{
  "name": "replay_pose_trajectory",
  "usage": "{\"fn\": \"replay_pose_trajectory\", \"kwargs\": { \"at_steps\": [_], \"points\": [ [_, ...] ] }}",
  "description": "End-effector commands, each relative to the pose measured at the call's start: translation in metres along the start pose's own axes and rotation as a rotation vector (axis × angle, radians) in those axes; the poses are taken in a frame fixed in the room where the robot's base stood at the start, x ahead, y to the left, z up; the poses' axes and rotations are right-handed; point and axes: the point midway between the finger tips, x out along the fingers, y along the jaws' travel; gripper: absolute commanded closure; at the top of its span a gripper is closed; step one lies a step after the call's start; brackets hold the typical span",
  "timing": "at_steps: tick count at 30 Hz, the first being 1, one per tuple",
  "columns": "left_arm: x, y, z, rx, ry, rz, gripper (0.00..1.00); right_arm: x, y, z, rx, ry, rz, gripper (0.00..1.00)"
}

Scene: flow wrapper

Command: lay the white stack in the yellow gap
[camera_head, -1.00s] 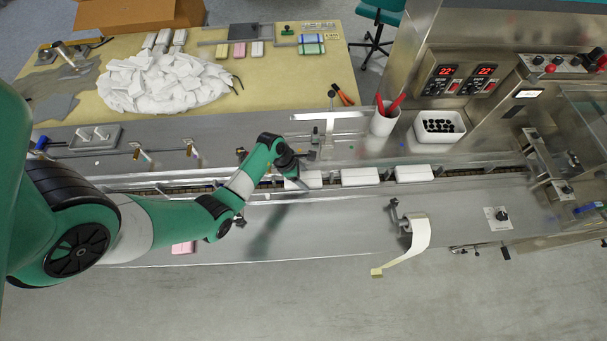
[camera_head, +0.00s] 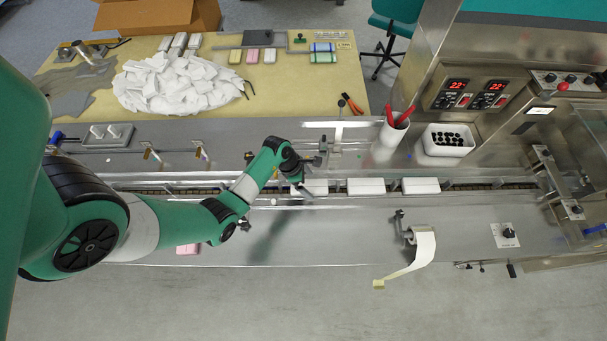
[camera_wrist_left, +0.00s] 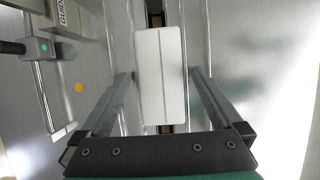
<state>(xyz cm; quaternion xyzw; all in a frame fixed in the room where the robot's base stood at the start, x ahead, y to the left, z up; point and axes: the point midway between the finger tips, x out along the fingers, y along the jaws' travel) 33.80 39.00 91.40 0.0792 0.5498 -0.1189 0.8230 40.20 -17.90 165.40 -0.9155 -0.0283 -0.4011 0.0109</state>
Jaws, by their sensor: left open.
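A white stack (camera_head: 315,187) lies in the long channel, at the left end of a row with two more white stacks, a middle one (camera_head: 366,186) and a right one (camera_head: 421,186). My left gripper (camera_head: 303,183) is over the left end of the row. In the left wrist view its open fingers (camera_wrist_left: 160,74) stand on either side of a white stack (camera_wrist_left: 160,70), with space between each finger and the stack. I cannot make out a yellow gap in the channel. My right gripper is out of view.
A guide post (camera_head: 322,150) stands close behind my left gripper. A tape roll (camera_head: 424,245) and a pink block (camera_head: 188,248) are in front.

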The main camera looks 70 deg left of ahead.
Motion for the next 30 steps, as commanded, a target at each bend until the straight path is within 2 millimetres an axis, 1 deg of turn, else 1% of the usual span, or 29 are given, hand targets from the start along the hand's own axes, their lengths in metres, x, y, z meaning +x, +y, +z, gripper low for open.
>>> {"fn": "replay_pose_trajectory", "kwargs": {
  "at_steps": [1,6,9,12,15,17,30],
  "points": [
    [-0.014,0.000,0.002,-0.001,-0.002,0.003,0.00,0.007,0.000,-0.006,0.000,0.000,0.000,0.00],
    [-0.056,0.000,0.002,0.000,-0.002,0.003,0.00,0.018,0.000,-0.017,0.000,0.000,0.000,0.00],
    [-0.078,0.000,0.002,0.000,-0.001,0.003,0.00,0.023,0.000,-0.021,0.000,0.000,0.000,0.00],
    [-0.092,0.001,0.001,0.000,-0.001,0.003,0.00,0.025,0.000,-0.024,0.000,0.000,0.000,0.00],
    [-0.100,0.000,0.001,0.000,0.000,0.001,0.00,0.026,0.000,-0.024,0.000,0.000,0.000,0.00],
    [-0.102,0.000,0.000,0.001,0.000,0.001,0.00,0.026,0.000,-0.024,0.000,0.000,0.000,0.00],
    [-0.101,0.000,0.000,0.001,0.000,0.000,0.00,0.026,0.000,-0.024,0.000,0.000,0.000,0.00]
  ]
}}
